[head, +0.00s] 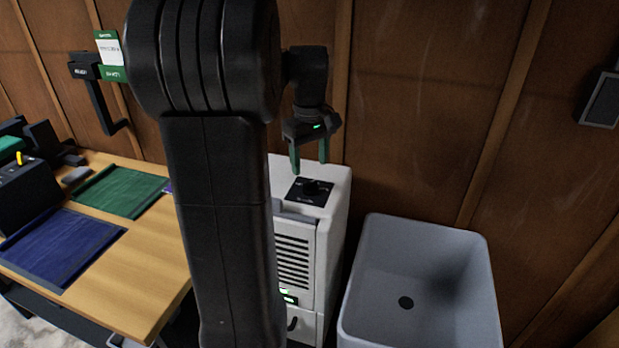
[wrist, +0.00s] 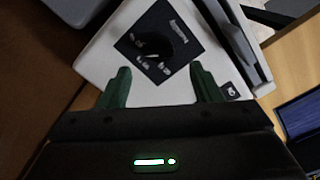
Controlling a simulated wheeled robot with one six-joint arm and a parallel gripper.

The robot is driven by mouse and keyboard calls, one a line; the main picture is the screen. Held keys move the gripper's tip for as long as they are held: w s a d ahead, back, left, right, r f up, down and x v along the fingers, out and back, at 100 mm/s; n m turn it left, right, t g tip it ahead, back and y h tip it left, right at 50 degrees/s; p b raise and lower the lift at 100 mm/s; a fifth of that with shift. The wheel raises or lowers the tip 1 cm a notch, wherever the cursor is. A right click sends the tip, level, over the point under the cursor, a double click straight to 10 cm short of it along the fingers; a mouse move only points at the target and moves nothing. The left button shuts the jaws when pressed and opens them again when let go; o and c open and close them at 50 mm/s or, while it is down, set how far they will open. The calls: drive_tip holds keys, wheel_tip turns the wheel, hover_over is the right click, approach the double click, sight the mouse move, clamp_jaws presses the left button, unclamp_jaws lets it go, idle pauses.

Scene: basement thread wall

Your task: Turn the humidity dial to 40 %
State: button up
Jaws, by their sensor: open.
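The humidity dial (head: 311,188) is a dark knob on a black square plate on top of a white dehumidifier (head: 330,235). In the wrist view the dial (wrist: 154,47) shows ahead of my fingers, with small white marks around it that are too blurred to read. My gripper (head: 309,158) is above the dehumidifier's top, pointing down, with its green fingers apart. In the wrist view my gripper (wrist: 160,86) is open and empty, and the dial lies beyond the gap between the fingertips, not touched by them.
A wooden table (head: 160,255) at left holds a green mat (head: 120,190) and a blue mat (head: 60,245). A wood-panelled wall (head: 420,120) stands close behind. My arm hides part of the dehumidifier's left side.

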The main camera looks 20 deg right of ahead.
sight(310, 182)
wheel_tip(310, 182, down, 5)
drive_tip(key=shift+f, duration=0.15)
drive_tip(key=c, duration=1)
